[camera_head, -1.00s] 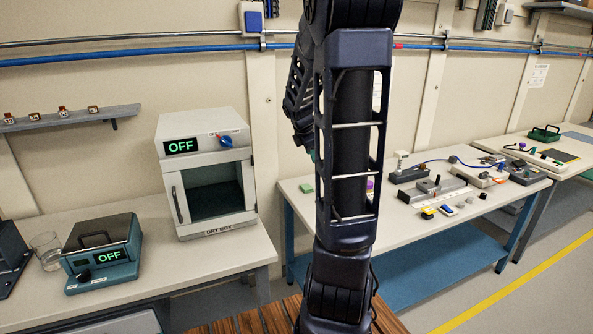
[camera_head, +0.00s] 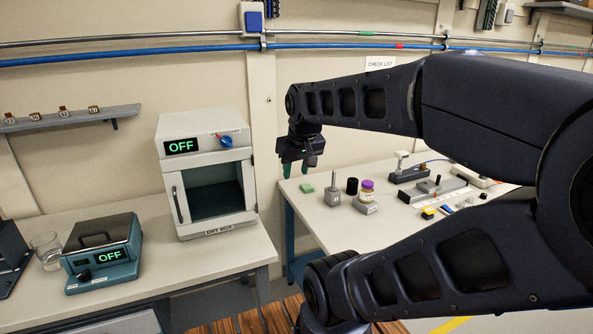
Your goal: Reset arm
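My arm fills the right half of the view, folded with its elbow at the far right. My gripper (camera_head: 296,168) hangs at the end of the upper link, pointing down in front of the wall, near the left end of the right-hand bench (camera_head: 310,212). Its greenish fingers look small, and a gap seems to show between them, but I cannot tell for sure how far apart they are. I see nothing held in it.
A dry box (camera_head: 207,172) with a dark front window and a teal device (camera_head: 103,255), both reading OFF, stand on the left bench beside a glass beaker (camera_head: 46,250). A green block (camera_head: 306,188), black cylinder (camera_head: 352,186) and purple-capped jar (camera_head: 367,191) stand on the right bench.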

